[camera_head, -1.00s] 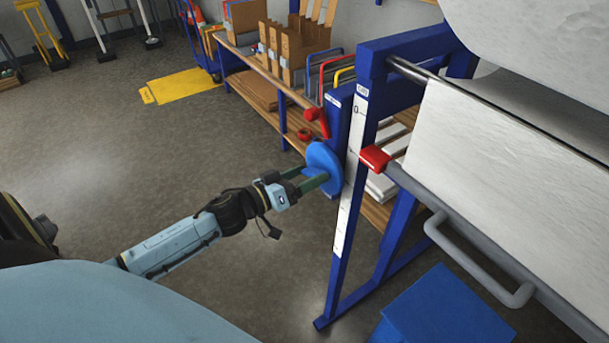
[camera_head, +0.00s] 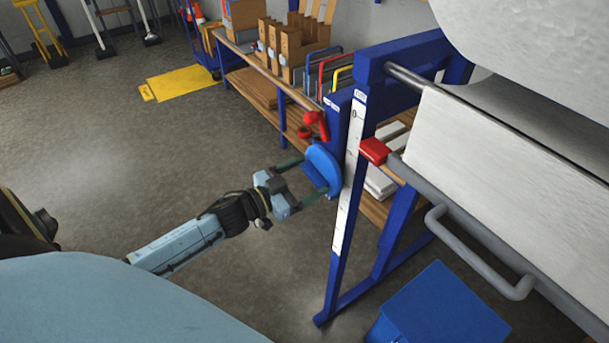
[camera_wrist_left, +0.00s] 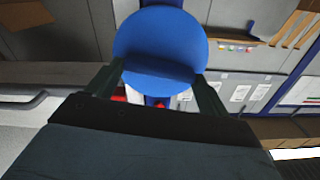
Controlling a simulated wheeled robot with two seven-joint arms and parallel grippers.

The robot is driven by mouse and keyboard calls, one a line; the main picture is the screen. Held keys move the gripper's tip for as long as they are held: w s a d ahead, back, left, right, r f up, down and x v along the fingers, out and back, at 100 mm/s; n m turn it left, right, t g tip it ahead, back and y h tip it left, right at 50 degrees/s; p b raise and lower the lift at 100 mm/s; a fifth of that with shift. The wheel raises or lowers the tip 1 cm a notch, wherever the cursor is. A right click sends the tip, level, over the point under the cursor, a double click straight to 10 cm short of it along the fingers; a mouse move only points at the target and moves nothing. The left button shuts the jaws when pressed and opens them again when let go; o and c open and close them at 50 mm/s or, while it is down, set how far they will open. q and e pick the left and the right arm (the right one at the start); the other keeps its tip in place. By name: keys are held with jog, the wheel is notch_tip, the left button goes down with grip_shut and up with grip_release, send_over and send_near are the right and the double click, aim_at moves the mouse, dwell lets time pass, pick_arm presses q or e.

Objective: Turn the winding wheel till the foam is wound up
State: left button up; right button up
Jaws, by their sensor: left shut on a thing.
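The blue winding wheel (camera_head: 322,165) sits on the left side of the blue frame (camera_head: 350,200). My left gripper (camera_head: 312,178) reaches it from the left, with one finger on each side of its raised grip bar, and is shut on it. In the left wrist view the wheel (camera_wrist_left: 160,42) fills the top middle between the two dark fingers (camera_wrist_left: 157,85). White foam (camera_head: 500,155) hangs as a broad sheet below a thick white roll (camera_head: 540,45) at the upper right. My right gripper is not in view.
A grey rail with a bent handle (camera_head: 475,255) and a red end block (camera_head: 374,151) runs along the foam's front. A blue box (camera_head: 440,310) stands on the floor below. A wooden shelf bench (camera_head: 265,85) stands behind.

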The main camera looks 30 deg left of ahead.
pick_arm(q)
jog(key=m, duration=0.3)
jog(key=shift+m, duration=0.4)
jog(key=m, duration=0.3)
jog(key=shift+d+m, duration=0.1)
jog(key=shift+m, duration=0.2)
jog(key=m, duration=0.3)
jog(key=shift+f+m+b, duration=0.1)
jog(key=shift+m+b, duration=0.2)
jog(key=shift+b, duration=0.05)
jog(key=shift+d+m+b, duration=0.1)
jog(key=shift+m+b, duration=0.35)
jog(key=shift+m, duration=1.35)
jog(key=o, duration=0.9)
jog(key=shift+o, duration=0.2)
jog(key=shift+s+f, duration=0.1)
jog(key=shift+s, duration=0.05)
